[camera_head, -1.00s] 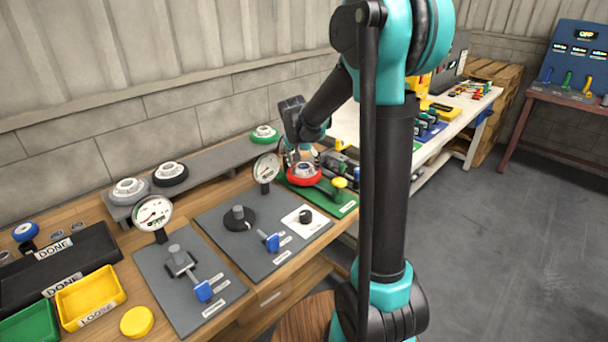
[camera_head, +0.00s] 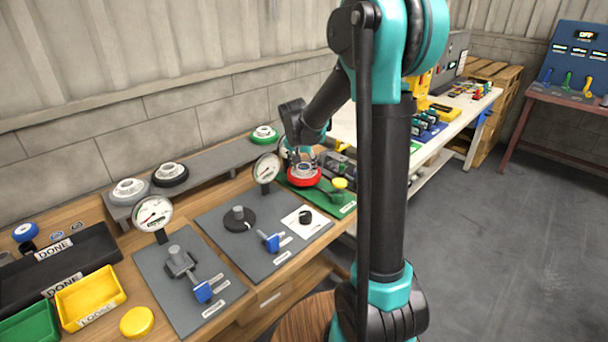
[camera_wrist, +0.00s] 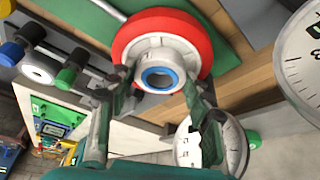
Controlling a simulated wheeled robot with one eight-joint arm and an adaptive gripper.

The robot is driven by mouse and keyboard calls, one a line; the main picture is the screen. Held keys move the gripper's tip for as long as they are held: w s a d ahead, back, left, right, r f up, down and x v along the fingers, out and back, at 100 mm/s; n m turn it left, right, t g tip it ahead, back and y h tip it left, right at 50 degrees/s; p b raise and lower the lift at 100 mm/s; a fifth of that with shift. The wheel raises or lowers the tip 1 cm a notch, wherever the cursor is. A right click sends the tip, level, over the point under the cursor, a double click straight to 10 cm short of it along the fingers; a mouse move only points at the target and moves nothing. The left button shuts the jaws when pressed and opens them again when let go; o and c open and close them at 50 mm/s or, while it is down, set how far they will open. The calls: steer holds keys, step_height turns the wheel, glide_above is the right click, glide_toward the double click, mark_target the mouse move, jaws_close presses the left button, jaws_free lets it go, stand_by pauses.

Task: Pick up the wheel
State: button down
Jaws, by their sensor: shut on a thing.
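The red wheel (camera_head: 304,178) with a pale hub is at the green board (camera_head: 342,203) on the wooden bench. In the wrist view the wheel (camera_wrist: 140,24) shows its white hub with a blue-ringed centre hole. My gripper (camera_wrist: 160,92) is shut on the wheel's hub, one finger on each side. In the head view my gripper (camera_head: 302,158) is just above the wheel and partly blends with it. I cannot tell whether the wheel touches the board.
Dial gauges (camera_head: 267,168) stand close by to the left. Grey boards with blue-handled parts (camera_head: 271,241) lie nearer me. Other wheels (camera_head: 264,134) sit on the grey shelf behind. A yellow knob (camera_head: 340,184) is close on the right.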

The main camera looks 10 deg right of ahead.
steer(key=shift+r, duration=0.15)
step_height(320, 180, up, 20)
stand_by(0.8)
steer(key=shift+r, duration=1.9)
steer(key=shift+s, duration=0.1)
